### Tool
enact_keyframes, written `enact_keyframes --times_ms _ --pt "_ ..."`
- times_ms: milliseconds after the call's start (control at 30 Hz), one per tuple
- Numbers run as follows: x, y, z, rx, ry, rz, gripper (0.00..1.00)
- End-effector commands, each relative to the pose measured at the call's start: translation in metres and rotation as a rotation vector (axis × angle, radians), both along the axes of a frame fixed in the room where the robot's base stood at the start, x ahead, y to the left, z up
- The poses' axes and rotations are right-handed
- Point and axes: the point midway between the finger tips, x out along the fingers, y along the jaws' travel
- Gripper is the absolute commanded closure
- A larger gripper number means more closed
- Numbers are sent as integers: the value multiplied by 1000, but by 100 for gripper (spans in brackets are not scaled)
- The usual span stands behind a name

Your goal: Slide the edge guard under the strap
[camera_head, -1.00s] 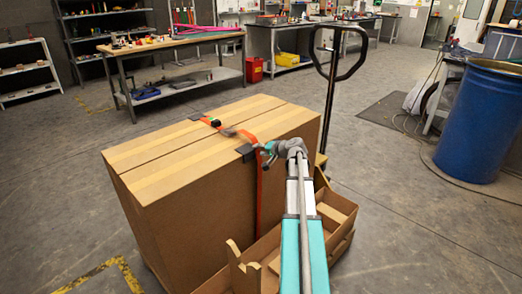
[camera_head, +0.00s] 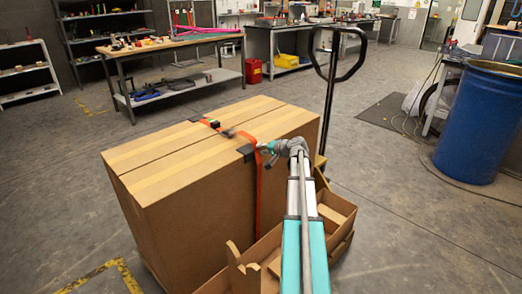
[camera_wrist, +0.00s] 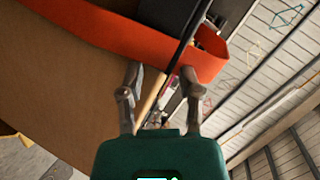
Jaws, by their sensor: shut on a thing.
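The edge guard (camera_head: 246,153) is a small black piece on the box's top edge, beside the orange strap (camera_head: 258,190). My gripper (camera_head: 268,151) is at that edge, just right of the guard. In the wrist view, the strap (camera_wrist: 95,30) crosses beyond my fingertips (camera_wrist: 161,70) and bends into a loop at right. The dark guard (camera_wrist: 168,13) shows on the strap's far side, with a thin black edge running down across the strap. My gripper is shut on the guard; the strap hides much of the contact.
The strap runs across the top of a large cardboard box (camera_head: 190,210). A blue drum (camera_head: 480,125) stands at right.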

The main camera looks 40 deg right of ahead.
Motion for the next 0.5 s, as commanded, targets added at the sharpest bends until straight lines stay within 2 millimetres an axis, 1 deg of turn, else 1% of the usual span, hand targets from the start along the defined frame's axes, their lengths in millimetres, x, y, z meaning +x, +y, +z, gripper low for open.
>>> enact_keyframes --times_ms 33,500 --pt "0 -5 -2 -8 7 -3 83" --pt "0 -18 -3 -8 7 -3 83"
